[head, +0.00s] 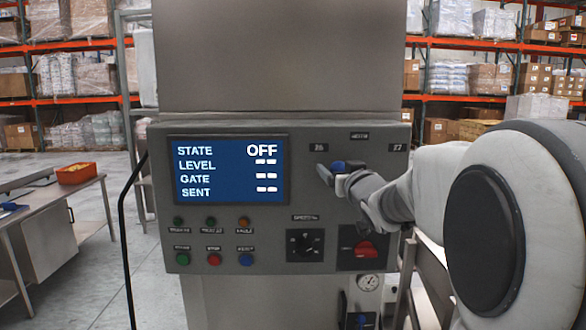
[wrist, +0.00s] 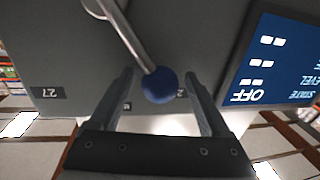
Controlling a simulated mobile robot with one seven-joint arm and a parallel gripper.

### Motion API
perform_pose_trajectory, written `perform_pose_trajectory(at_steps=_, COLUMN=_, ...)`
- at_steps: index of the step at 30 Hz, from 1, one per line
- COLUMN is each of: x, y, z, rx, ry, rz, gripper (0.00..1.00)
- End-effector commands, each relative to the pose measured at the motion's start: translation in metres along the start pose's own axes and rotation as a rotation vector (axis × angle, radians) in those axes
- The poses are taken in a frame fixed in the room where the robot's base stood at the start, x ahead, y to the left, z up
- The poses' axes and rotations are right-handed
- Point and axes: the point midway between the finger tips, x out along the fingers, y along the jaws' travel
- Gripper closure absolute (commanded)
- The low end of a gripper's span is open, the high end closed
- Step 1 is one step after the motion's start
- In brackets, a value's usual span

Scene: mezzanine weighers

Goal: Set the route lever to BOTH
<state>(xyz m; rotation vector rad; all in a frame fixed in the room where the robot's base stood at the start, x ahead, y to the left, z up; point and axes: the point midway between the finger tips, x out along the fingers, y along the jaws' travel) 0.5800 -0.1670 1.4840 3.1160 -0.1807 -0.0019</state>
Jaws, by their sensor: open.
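The route lever is a metal rod (wrist: 132,36) with a blue ball knob (wrist: 160,87). In the wrist view it leans from its pivot toward the label 26, which the knob partly covers. In the head view the blue knob (head: 338,166) shows at my gripper, below and right of the 26 label (head: 318,148); the rod is hidden there. My gripper (wrist: 158,74) is open, with one finger on each side of the lever and gaps to the knob. The 27 label (head: 397,147) is at right, and a blurred middle label (head: 360,136) sits higher between them.
The screen (head: 228,170) reads STATE OFF. Below are several lamps and buttons, a black rotary knob (head: 305,242) and a red switch (head: 366,249), close under my arm. A table (head: 55,205) with an orange bin (head: 76,174) stands left. Shelving fills the back.

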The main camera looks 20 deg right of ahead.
Motion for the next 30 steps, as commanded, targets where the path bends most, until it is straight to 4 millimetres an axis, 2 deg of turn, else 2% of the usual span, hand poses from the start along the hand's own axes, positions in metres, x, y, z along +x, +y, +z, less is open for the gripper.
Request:
perform_pose_trajectory(at_steps=2, x=0.0000, y=0.0001, z=0.0001, rx=0.000, ry=0.000, rz=0.000, gripper=0.19)
perform_pose_trajectory(at_steps=3, x=0.0000, y=0.0001, z=0.0001, rx=0.000, ry=0.000, rz=0.000, gripper=0.23)
perform_pose_trajectory(at_steps=16, x=0.0000, y=0.0001, z=-0.0001, rx=0.000, ry=0.000, rz=0.000, gripper=1.00)
perform_pose_trajectory(at_steps=30, x=0.0002, y=-0.0010, z=-0.0012, rx=0.015, ry=0.003, rz=0.000, gripper=1.00)
